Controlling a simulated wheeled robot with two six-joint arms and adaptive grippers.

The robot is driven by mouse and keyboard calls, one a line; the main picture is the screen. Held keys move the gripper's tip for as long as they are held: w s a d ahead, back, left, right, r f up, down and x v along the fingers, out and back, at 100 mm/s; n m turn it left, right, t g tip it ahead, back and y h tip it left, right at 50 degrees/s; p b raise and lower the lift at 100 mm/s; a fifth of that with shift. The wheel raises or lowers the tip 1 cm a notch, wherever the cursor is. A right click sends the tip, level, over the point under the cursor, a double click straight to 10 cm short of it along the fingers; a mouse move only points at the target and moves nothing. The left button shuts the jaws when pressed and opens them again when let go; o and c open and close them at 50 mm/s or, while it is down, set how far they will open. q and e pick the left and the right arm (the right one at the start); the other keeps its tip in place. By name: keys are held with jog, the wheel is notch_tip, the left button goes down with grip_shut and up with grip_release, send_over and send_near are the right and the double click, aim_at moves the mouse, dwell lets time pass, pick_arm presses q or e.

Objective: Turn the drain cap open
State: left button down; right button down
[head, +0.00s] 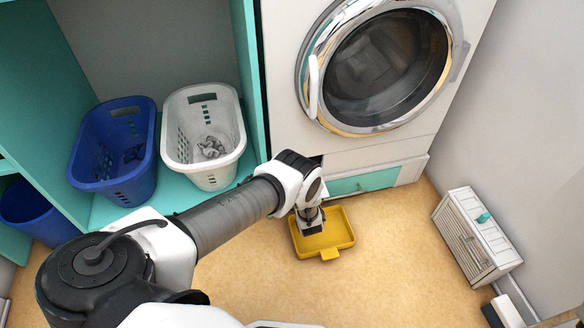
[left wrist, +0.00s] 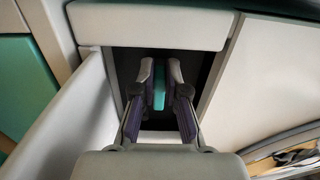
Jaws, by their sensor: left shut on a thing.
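In the left wrist view, the teal drain cap's grip (left wrist: 159,95) stands upright in a dark recess in the washer's pale lower front. My left gripper (left wrist: 161,73) has one finger on each side of the grip and is shut on it. How far the cap is turned cannot be told. In the head view, my left arm reaches to the base of the white washing machine (head: 345,140), and my wrist hides the cap. My right gripper is in neither view.
A yellow tray (head: 343,240) lies on the floor below my left wrist. A teal panel (head: 365,182) is to its upper right. A blue basket (head: 92,150) and a white basket (head: 226,160) stand left. A white slatted unit (head: 468,240) stands by the right wall.

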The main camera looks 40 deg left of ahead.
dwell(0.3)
pick_arm(q)
jog(key=c, duration=1.2)
grip_release()
jog(key=shift+d, duration=0.15)
jog(key=v, duration=1.1)
jog(key=shift+s+d, duration=0.25)
jog(key=shift+s, duration=0.1)
